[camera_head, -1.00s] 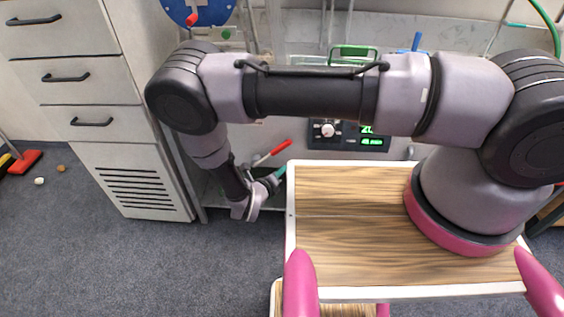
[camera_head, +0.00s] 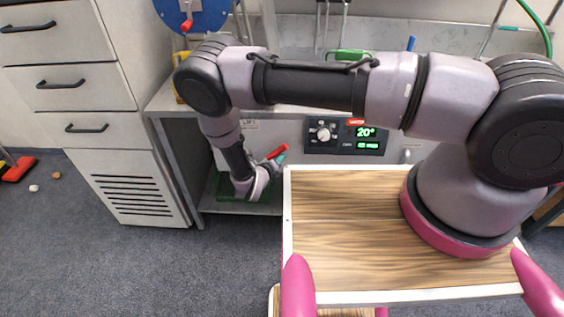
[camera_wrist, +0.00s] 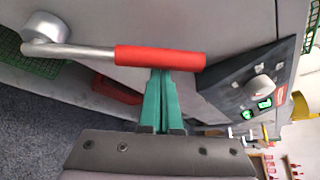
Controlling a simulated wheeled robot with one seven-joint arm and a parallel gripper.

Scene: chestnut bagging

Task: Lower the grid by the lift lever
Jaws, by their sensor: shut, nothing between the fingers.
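The lift lever has a red handle (camera_wrist: 160,57) on a grey metal arm (camera_wrist: 75,50) that runs to a round pivot at the left in the wrist view. The red handle also shows in the head view (camera_head: 276,152), next to my wrist. My gripper (camera_wrist: 165,72) has teal fingers that are shut together with nothing between them. Their tips are at the underside of the red handle in the wrist view; I cannot tell whether they touch it. Green mesh, perhaps the grid (camera_wrist: 40,66), shows at the left edge beside the pivot. Most of it is hidden.
A control panel (camera_head: 345,137) with a knob and green displays is right of the lever. A drawer cabinet (camera_head: 75,80) stands at the left. My wooden-topped base fills the lower right. The floor (camera_head: 130,265) at lower left is mostly clear.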

